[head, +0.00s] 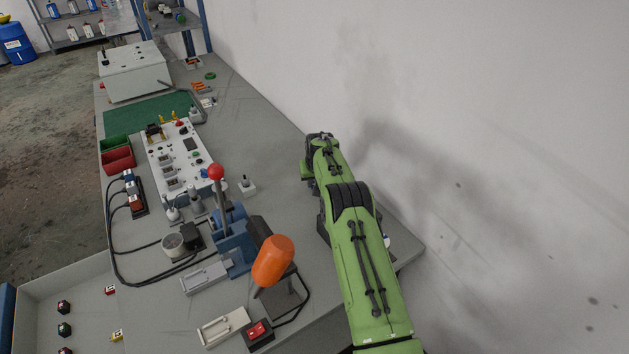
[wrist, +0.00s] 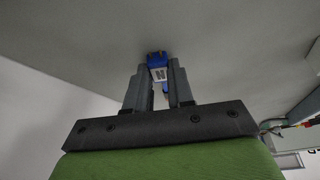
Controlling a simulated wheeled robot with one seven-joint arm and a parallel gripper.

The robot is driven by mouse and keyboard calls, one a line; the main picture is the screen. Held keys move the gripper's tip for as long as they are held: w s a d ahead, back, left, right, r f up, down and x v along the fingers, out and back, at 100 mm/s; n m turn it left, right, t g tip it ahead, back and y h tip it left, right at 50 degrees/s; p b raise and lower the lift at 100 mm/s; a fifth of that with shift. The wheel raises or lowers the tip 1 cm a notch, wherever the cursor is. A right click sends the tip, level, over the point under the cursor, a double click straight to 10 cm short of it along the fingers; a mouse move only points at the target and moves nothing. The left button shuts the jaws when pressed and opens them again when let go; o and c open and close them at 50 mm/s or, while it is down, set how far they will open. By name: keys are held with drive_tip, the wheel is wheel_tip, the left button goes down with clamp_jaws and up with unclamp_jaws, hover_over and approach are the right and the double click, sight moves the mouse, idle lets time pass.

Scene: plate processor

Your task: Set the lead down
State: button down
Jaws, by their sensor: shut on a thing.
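In the head view, my green arm reaches over the right side of the bench (head: 285,185), near the wall. The fingers and the held piece are hidden there behind my arm.
The bench strip along the wall (head: 255,125) is mostly clear.

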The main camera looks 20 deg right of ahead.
drive_tip(key=c, duration=1)
unclamp_jaws()
drive_tip(key=shift+f, duration=0.15)
drive_tip(key=s+a+f+p+v, duration=0.1)
drive_tip(key=s+a+v, duration=0.1)
drive_tip(key=v, duration=1.2)
drive_tip(key=s+a+f+v, duration=0.1)
drive_tip(key=a+v, duration=0.1)
drive_tip(key=v, duration=1.1)
drive_tip(key=s+a+r+n+t, duration=0.1)
drive_tip(key=s+a+r, duration=0.25)
drive_tip(key=s, duration=0.75)
drive_tip(key=s+a+r+n, duration=0.15)
drive_tip(key=s+r, duration=0.25)
drive_tip(key=s, duration=0.8)
drive_tip(key=shift+y, duration=0.5)
drive_tip(key=s+f, duration=0.1)
drive_tip(key=s, duration=0.2)
drive_tip(key=s+a+f, duration=0.1)
drive_tip(key=s+f, duration=0.1)
drive_tip(key=s, duration=0.2)
drive_tip(key=s+a+f, duration=0.1)
drive_tip(key=s, duration=0.3)
drive_tip(key=shift+s+f, duration=0.25)
drive_tip(key=shift+f, duration=0.15)
